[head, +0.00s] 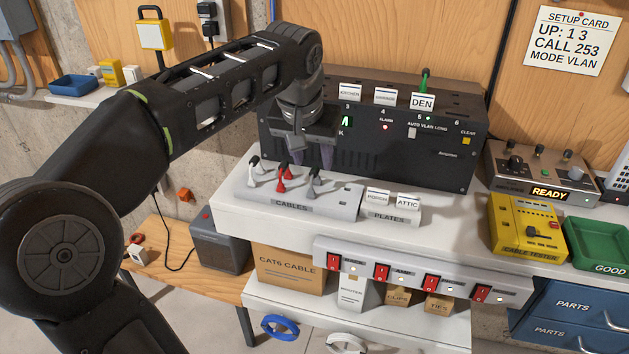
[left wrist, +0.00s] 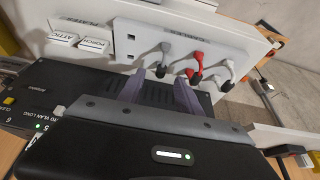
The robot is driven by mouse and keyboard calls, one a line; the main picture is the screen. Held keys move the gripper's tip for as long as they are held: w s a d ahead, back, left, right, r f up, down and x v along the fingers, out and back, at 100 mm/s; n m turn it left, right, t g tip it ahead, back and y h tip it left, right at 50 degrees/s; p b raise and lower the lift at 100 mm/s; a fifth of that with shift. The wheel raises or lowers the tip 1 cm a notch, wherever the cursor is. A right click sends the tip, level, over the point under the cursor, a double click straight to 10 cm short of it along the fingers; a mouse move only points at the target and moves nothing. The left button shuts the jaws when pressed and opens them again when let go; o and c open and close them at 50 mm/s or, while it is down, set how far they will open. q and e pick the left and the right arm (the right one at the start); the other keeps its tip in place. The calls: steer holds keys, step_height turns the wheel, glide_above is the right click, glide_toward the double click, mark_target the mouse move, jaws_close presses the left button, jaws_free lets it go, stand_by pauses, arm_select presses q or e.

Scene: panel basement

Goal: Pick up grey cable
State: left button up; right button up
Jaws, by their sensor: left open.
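The grey cable (head: 316,181) stands in the white rack labelled CABLES (head: 335,201), at the right of its row of plugs. In the left wrist view the grey cable (left wrist: 164,57) lies just beyond the fingertips. My left gripper (head: 312,160) points down above and behind the rack, in front of the black panel. Its two purple-grey fingers are apart with nothing between them, and they also show in the left wrist view (left wrist: 158,88). The gripper is apart from the grey cable. My right gripper is not in view.
A red cable (head: 281,180) and a white cable (head: 254,165) stand left of the grey one. The black panel (head: 400,150) rises close behind the gripper. White plates (head: 408,201) sit right of the rack. A yellow cable tester (head: 525,230) stands further right.

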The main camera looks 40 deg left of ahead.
mark_target(314, 169)
arm_select(q)
steer(key=x, duration=0.5)
steer(key=shift+a+f, duration=0.1)
steer(key=shift+a, duration=0.05)
stand_by(0.5)
jaws_close()
stand_by(0.5)
